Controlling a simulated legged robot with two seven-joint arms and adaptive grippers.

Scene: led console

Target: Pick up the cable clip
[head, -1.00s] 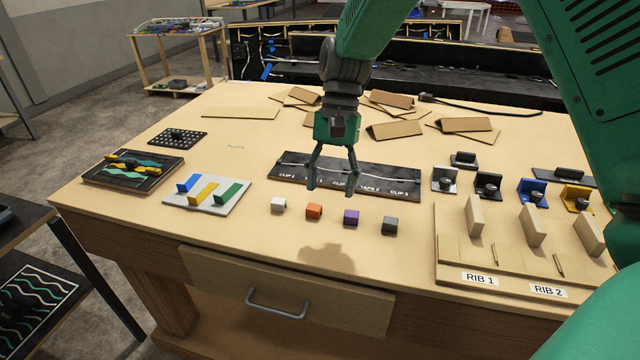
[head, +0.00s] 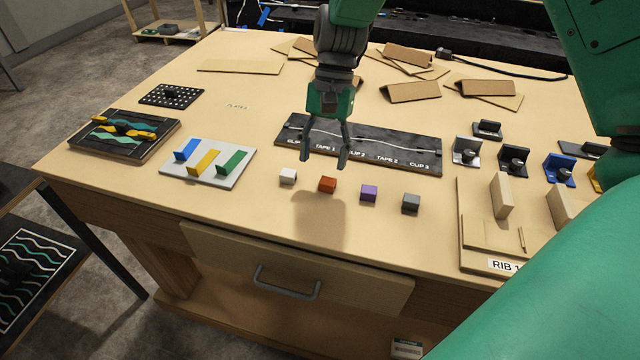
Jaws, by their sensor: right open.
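No part is labelled as the cable clip itself. A row of small blocks lies on the table: a white block (head: 288,176), an orange block (head: 327,185), a purple block (head: 369,193) and a grey block (head: 411,203). Behind them lies a black board (head: 400,146) with a pale cable and printed CLIP and TAPE labels. My right gripper (head: 324,161) points down with its two fingers apart and empty. It hangs above the table, its tips appearing just behind the white and orange blocks and covering part of the board. My left gripper is out of view.
A pale tray (head: 235,178) with blue, yellow and green bars and a dark wavy-line board (head: 108,143) lie left. Cardboard pieces (head: 412,91) lie behind. Coloured brackets (head: 466,150) and a wooden rib fixture (head: 480,233) stand right. The front table strip is clear.

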